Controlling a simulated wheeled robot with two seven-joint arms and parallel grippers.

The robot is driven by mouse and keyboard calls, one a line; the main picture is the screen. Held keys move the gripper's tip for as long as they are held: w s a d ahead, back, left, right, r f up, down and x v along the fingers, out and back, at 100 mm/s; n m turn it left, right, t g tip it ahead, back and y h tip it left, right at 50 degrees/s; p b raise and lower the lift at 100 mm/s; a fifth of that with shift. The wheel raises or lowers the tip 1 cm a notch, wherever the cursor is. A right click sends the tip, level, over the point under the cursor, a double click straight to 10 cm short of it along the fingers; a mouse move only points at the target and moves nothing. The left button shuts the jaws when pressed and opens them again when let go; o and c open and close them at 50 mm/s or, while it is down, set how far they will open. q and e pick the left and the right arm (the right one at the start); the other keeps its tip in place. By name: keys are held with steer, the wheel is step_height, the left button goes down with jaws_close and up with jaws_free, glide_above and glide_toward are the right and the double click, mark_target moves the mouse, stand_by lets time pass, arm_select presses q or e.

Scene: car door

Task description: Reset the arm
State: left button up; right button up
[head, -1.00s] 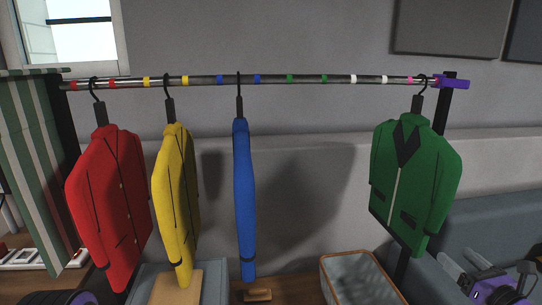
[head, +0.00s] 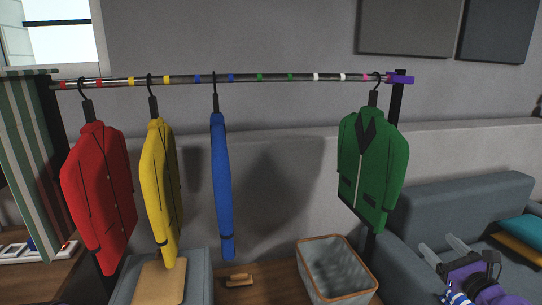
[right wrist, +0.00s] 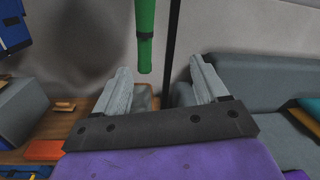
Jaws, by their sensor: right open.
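My right gripper (head: 442,246) is at the lower right of the head view, open and empty, in front of the sofa. In the right wrist view its two grey fingers (right wrist: 161,75) stand wide apart with nothing between them. A green jacket (head: 373,172) hangs at the right end of the rail, up and left of this gripper and apart from it. The lower part of a green sleeve (right wrist: 145,45) shows at the top of the right wrist view, beyond the fingers. My left gripper is out of view.
Red (head: 98,197), yellow (head: 160,192) and blue (head: 222,190) jackets hang along the metal rail (head: 300,76), which has coloured bands. A grey-lined basket (head: 335,268) stands below the green jacket. A grey sofa (head: 430,205) fills the right. The rail's middle right is empty.

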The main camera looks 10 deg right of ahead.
steer(key=w+a+f+n+g+y, duration=0.3)
steer(key=a+f+n, duration=0.55)
steer(key=a, duration=0.75)
steer(key=s+a+f+n+g, duration=0.4)
steer(key=s+a+f+g, duration=0.1)
steer(key=a+f, duration=0.5)
steer(key=s+a+f+n+g+h, duration=0.2)
steer(key=s+f+n+g, duration=0.25)
steer(key=s+f, duration=0.65)
steer(key=s+d+f+n+g+h, duration=0.1)
steer(key=s+d+f+n, duration=0.1)
steer(key=s+n, duration=0.3)
steer(key=s+d+f+n+g+h, duration=0.2)
steer(key=s+n, duration=0.3)
steer(key=s, duration=0.5)
steer(key=shift+s+d+f, duration=0.4)
steer(key=shift+d, duration=0.15)
